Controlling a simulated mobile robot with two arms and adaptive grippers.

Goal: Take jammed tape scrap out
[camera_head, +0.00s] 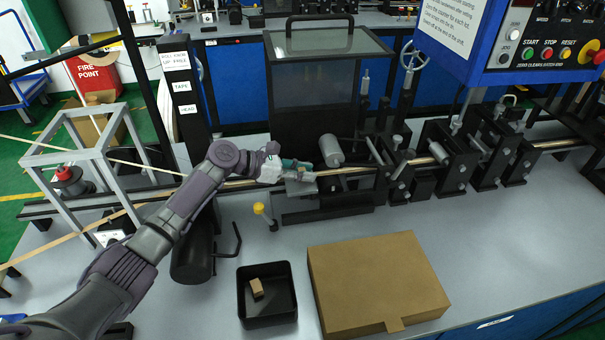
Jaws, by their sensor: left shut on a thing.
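My left arm reaches in from the left, and my left gripper (303,172) is at the guide line of the machine, just left of a grey roller (331,150). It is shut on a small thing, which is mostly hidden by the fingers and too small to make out. The tan tape (345,170) runs along the line to the right of the gripper. No jammed tape scrap can be clearly told apart there. A small brown piece (257,287) lies in a black tray (268,318) in front. My right gripper is not in view.
A closed brown cardboard box (375,280) lies right of the tray. A yellow-topped knob (260,209) and a black crank stand near the line. A dark hood (315,100) rises behind the gripper. A grey frame (100,165) stands left. The bench's right front is clear.

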